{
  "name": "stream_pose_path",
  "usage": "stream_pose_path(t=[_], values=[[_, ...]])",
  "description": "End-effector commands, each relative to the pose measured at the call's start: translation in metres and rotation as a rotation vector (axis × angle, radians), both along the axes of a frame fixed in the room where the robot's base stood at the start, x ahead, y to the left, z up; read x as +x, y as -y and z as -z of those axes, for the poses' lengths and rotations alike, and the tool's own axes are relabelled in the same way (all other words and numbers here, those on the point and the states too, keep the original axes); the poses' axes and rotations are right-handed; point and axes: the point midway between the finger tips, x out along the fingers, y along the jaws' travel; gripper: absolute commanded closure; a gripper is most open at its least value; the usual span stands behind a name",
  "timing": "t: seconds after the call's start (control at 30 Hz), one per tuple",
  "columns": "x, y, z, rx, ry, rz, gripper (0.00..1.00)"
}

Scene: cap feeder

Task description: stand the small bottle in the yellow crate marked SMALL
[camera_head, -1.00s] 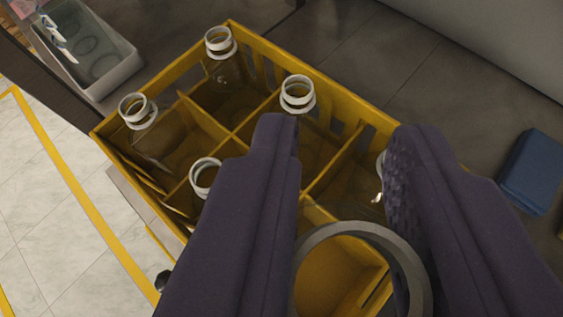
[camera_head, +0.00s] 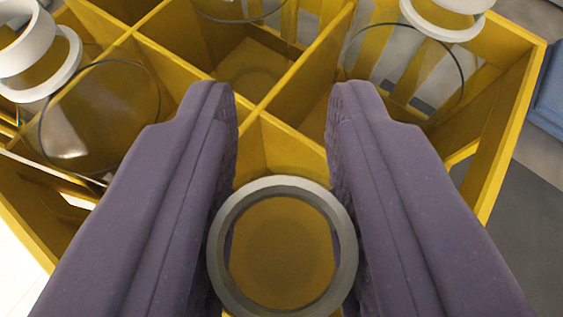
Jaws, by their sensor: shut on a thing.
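My gripper (camera_head: 282,130) is at the yellow crate (camera_head: 508,130), its two purple fingers reaching over the compartments. Between the fingers is the small bottle, seen from above as a grey ring mouth (camera_head: 344,262). The gripper is shut on it. Through the mouth I see yellow below. The bottle's body is mostly hidden, so I cannot tell whether its base touches the crate floor. It appears upright, above or in the near middle compartment. The crate's SMALL marking does not show.
A clear bottle with a white neck (camera_head: 40,80) stands in a compartment at the left. Another white-necked bottle (camera_head: 440,30) stands at the upper right. Yellow dividers (camera_head: 300,75) separate the compartments. A blue object (camera_head: 548,95) lies outside the crate at the right.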

Motion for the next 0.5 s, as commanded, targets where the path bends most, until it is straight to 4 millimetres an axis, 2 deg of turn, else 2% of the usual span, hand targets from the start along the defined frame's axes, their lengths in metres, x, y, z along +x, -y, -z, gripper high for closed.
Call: stream_pose_path(t=[0.17, 0.2, 0.3, 0.5], values=[[-0.0001, 0.0001, 0.0028, 0.001, 0.0, 0.0, 1.0], [0.0, 0.0001, 0.0026, 0.001, -0.001, 0.0, 0.66], [-0.0001, 0.0001, 0.0018, 0.001, -0.001, 0.0, 0.44], [-0.0001, 0.0001, 0.0017, 0.001, 0.0, 0.0, 0.44]])
